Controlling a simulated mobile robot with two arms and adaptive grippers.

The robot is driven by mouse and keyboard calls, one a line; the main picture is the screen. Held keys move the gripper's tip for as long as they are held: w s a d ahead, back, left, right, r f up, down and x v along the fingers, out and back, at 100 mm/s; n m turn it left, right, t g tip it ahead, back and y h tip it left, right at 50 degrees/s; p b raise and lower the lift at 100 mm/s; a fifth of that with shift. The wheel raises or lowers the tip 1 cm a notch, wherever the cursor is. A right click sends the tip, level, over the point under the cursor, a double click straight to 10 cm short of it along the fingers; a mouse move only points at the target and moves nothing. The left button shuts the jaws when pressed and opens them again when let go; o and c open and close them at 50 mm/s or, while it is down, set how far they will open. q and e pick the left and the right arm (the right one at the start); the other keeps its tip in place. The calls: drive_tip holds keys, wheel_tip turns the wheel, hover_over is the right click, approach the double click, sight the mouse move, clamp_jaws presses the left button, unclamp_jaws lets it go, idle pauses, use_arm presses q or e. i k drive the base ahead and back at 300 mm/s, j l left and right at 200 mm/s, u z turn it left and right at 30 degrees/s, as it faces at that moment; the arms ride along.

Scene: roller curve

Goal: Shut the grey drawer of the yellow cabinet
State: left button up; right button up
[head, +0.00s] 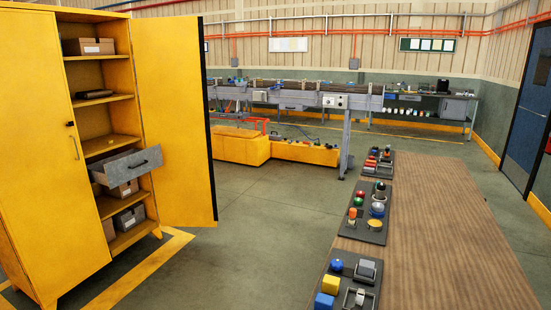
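The tall yellow cabinet (35,130) stands at the left of the head view. Its right door (172,115) is swung open, and its left door is shut. The grey drawer (132,160) is pulled out of the cabinet, at about mid height between shelves. Its front panel has a dark handle (139,163) and faces right. The drawer's inside shows only partly. Neither of my grippers is in view, so nothing of mine is seen touching the drawer.
A wooden table (435,230) with trays of coloured parts (378,208) fills the right. Open floor (250,235) lies between it and the cabinet. A roller conveyor (300,97) and low yellow units (305,153) stand behind. A blue door (527,115) is at far right.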

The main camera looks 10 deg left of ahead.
sight(115, 171)
drive_tip(key=j, duration=0.7)
drive_tip(key=i+j, duration=0.1)
drive_tip(key=j, duration=0.55)
drive_tip(key=i+j+u, duration=0.35)
drive_tip(key=i+j, duration=0.7)
drive_tip(key=j, duration=0.05)
